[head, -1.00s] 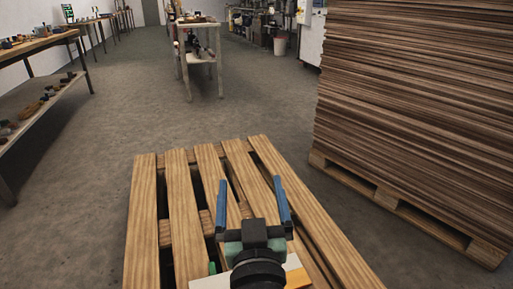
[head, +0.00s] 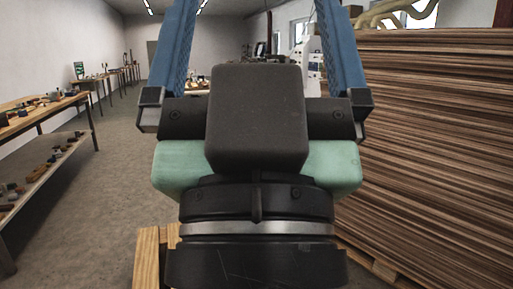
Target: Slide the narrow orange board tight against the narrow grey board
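My gripper (head: 258,30) fills the middle of the head view, very close to the camera. Its two blue fingers are spread wide apart, and their tips are cut off by the top edge. Nothing shows between the fingers. Neither the narrow orange board nor the narrow grey board can be seen. My gripper and wrist hide most of the area below and ahead.
A corner of a wooden pallet (head: 147,262) shows at the lower left of my wrist. A tall stack of brown sheets (head: 430,150) stands close on the right. A workbench (head: 45,118) with small items is on the left.

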